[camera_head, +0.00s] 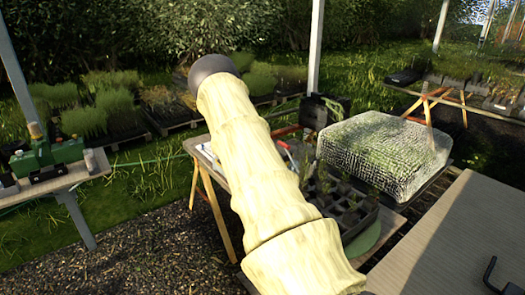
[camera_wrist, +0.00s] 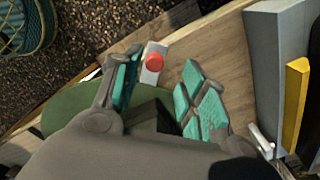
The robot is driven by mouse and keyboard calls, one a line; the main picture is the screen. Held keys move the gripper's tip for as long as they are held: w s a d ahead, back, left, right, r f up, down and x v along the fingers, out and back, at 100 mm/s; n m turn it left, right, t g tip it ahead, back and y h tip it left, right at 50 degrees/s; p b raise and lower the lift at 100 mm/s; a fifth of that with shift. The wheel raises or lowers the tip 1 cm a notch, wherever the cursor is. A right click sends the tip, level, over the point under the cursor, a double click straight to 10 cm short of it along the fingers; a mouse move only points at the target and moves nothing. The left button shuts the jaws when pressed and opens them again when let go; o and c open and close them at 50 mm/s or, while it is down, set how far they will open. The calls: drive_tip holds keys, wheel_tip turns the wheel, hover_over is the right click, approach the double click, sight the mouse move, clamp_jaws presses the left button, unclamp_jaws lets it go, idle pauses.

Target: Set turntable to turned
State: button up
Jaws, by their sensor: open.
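A flat green disc, which looks like the turntable (camera_head: 366,240), shows at the right front of the wooden table, beside a dark seedling tray (camera_head: 352,220). My arm hides part of the table around it. In the wrist view the green disc (camera_wrist: 68,108) lies behind and left of my gripper, partly covered by it. My gripper (camera_wrist: 160,85) is open, its teal-padded fingers apart with nothing held. A small white block with a red button (camera_wrist: 155,62) shows on the wood between and beyond the fingertips. I cannot tell whether the fingers touch anything. My gripper is hidden in the head view.
A bare wooden surface (camera_head: 455,240) with a black hooked handle (camera_head: 497,275) is at the right. In the wrist view, a grey block (camera_wrist: 277,70) and a yellow piece (camera_wrist: 295,100) stand close right of my gripper.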

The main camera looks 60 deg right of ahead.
wheel_tip(320, 180, up, 9)
drive_tip(key=shift+d+f, duration=0.2)
drive_tip(key=shift+a+r, duration=0.1)
drive_tip(key=shift+a, duration=0.05)
idle(0.4)
